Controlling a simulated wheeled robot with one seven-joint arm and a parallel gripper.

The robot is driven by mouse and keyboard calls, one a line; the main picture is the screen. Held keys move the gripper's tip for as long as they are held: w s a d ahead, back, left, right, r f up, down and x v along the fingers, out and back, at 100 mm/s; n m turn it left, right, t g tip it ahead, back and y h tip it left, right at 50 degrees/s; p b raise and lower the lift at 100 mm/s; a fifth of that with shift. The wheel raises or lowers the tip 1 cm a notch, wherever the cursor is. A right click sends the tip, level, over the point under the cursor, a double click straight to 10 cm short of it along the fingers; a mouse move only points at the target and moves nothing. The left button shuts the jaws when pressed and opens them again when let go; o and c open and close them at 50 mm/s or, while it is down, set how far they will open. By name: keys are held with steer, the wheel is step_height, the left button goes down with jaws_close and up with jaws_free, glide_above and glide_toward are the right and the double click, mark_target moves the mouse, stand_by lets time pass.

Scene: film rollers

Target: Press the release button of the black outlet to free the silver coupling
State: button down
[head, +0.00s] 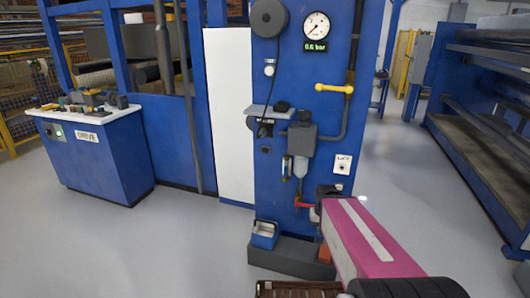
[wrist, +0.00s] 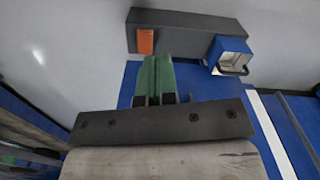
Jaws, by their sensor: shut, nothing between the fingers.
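My gripper (wrist: 157,60) shows in the wrist view as two green fingers side by side, shut with nothing between them. They point toward the dark grey plinth at the foot of the blue panel. In the head view my pink arm reaches to the lower right of the blue panel (head: 275,195) and hides part of it; the fingers cannot be made out there. I cannot clearly pick out the black outlet, its release button or the silver coupling in either view. Small dark fittings on the panel are too small to tell apart.
A grey filter unit (head: 301,140), red handle (head: 304,204) and yellow valve handle (head: 334,88) stick out from the panel. A blue bin (head: 264,234) sits on the plinth (head: 290,257), and shows in the wrist view (wrist: 229,50). An orange block (wrist: 145,41) is near the fingers.

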mark_target(265, 151)
stand_by(0.3)
steer(key=w+a+r+n+t+h, duration=0.3)
steer(key=w+n+t+h, duration=0.1)
steer(key=w+n, duration=0.35)
steer(key=w+a+r+n+t+h, duration=0.3)
steer(key=w+a+n+h, duration=0.1)
steer(key=w+n, duration=0.35)
steer(key=w+a+r+n+t+y, duration=0.1)
steer(key=w+a+r+n+t, duration=0.1)
steer(key=a+n, duration=0.4)
steer(key=w+a+r+n+t+y, duration=0.1)
steer(key=a+r+n+t, duration=0.3)
steer(key=a, duration=0.4)
steer(key=w+a+r+n+t+y, duration=0.1)
steer(key=w+a+r+n+t, duration=0.1)
steer(key=a+n, duration=0.5)
steer(key=shift+w+a+r+n+t, duration=0.15)
steer(key=shift+w+r+n+t, duration=0.2)
steer(key=shift+r+t, duration=0.7)
steer(key=shift+f, duration=0.2)
steer(key=x, duration=1.4)
steer(key=shift+r, duration=0.1)
